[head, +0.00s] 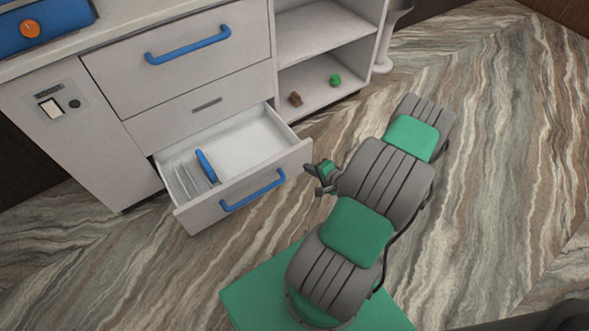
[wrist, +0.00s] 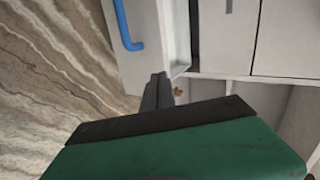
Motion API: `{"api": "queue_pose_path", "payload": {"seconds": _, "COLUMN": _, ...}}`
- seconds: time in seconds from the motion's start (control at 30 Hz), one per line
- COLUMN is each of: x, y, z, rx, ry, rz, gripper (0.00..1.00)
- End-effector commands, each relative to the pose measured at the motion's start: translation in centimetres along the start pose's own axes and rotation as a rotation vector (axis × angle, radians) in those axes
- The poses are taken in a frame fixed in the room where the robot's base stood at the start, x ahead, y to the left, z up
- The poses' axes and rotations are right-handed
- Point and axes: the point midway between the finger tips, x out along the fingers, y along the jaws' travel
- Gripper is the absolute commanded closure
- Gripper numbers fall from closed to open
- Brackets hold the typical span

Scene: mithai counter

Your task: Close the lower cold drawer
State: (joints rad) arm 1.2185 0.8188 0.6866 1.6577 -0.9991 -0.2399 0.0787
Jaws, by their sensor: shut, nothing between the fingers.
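The lower cold drawer (head: 243,192) stands pulled out from the white counter, with a blue bar handle (head: 252,190) on its front. Inside it lies a blue-edged item (head: 206,166) beside thin upright dividers at the left. My gripper (head: 320,180) is shut and empty, just off the right end of the drawer front. I cannot tell whether it touches. In the wrist view my shut fingers (wrist: 157,90) point toward the edge of the drawer front (wrist: 173,40), and the blue handle (wrist: 128,25) shows at the upper left.
Above is a shut drawer (head: 180,65) with a blue handle. An open shelf (head: 325,85) at the right holds a small brown item (head: 296,99) and a small green item (head: 335,80). A blue box with an orange knob (head: 30,29) sits on the counter top.

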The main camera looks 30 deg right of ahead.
Motion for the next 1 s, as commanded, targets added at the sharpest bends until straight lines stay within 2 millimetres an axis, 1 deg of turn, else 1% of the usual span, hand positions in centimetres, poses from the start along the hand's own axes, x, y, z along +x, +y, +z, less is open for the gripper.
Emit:
{"api": "queue_pose_path", "payload": {"seconds": 0.03, "x": 0.3, "y": 2.0, "z": -0.5, "rx": 0.053, "ry": 0.039, "rz": -0.018, "gripper": 1.0}}
{"api": "queue_pose_path", "payload": {"seconds": 0.13, "x": 0.4, "y": 2.8, "z": -0.9, "rx": 0.093, "ry": 0.073, "rz": -0.036, "gripper": 1.0}}
{"api": "queue_pose_path", "payload": {"seconds": 0.27, "x": 1.9, "y": 2.6, "z": -1.0, "rx": 0.091, "ry": 0.072, "rz": -0.037, "gripper": 1.0}}
{"api": "queue_pose_path", "payload": {"seconds": 0.67, "x": 10.6, "y": 2.5, "z": -1.5, "rx": 0.087, "ry": 0.069, "rz": -0.035, "gripper": 1.0}}
{"api": "queue_pose_path", "payload": {"seconds": 0.7, "x": 11.1, "y": 1.8, "z": -1.6, "rx": 0.085, "ry": 0.068, "rz": -0.037, "gripper": 1.0}}
{"api": "queue_pose_path", "payload": {"seconds": 0.83, "x": 12.6, "y": 0.7, "z": -1.9, "rx": 0.089, "ry": 0.07, "rz": -0.035, "gripper": 1.0}}
{"api": "queue_pose_path", "payload": {"seconds": 1.0, "x": 13.4, "y": 0.1, "z": -2.1, "rx": 0.091, "ry": 0.071, "rz": -0.035, "gripper": 1.0}}
